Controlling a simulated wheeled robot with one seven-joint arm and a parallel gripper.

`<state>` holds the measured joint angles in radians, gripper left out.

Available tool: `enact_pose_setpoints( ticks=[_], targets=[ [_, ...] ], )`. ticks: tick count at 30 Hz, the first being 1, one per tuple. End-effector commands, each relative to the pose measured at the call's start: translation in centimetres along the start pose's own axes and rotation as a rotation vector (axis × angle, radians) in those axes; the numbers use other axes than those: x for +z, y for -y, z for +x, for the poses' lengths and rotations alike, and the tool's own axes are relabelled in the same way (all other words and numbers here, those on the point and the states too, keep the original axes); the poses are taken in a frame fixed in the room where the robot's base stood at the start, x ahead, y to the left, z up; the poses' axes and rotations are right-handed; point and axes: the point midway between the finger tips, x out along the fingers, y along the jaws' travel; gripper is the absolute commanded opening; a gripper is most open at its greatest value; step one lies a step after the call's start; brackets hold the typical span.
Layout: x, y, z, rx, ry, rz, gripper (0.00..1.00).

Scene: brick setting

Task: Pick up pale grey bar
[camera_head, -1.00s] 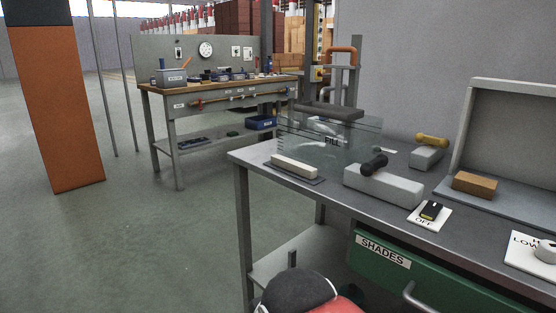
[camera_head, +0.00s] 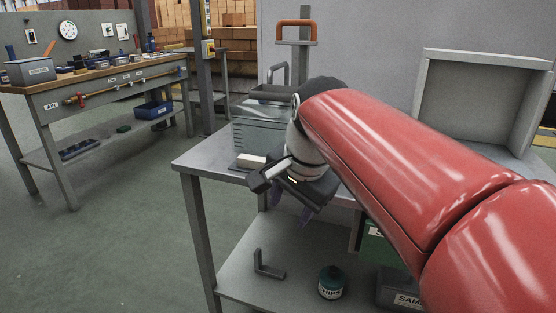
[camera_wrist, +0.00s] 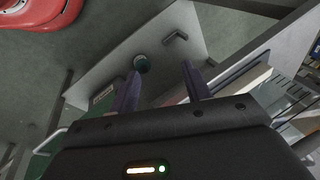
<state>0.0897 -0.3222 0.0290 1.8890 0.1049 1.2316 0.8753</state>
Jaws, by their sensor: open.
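The pale grey bar (camera_head: 252,160) lies on a dark mat at the left end of the grey workbench (camera_head: 205,157), partly hidden behind my gripper. It also appears as a pale strip in the wrist view (camera_wrist: 243,84), to the right of my fingers. My gripper (camera_head: 290,207) is in front of the bench's left end, with its fingers pointing down. In the wrist view my gripper (camera_wrist: 161,72) has its two dark fingers apart, with nothing between them. The bar is outside the fingers.
A clear ribbed bin (camera_head: 255,130) stands just behind the bar. On the lower shelf (camera_head: 240,280) are a dark angle bracket (camera_head: 268,268) and a round teal-lidded pot (camera_head: 331,282). My red arm hides much of the bench top. Open floor lies to the left.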

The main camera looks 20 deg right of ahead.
Motion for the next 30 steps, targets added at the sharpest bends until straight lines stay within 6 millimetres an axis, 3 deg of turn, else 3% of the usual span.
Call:
enact_pose_setpoints(
  ticks=[1,6,12,19,30],
  targets=[
    [-2.0,2.5,-1.0,0.013,0.028,0.160,0.48],
    [-6.9,8.4,-2.7,0.072,0.112,0.688,0.48],
    [-10.8,12.0,-3.1,0.148,0.166,1.110,0.48],
    [-12.0,12.9,-2.4,0.187,0.181,1.274,0.48],
    [-10.6,13.0,2.2,0.187,0.181,1.276,0.48]
  ],
)
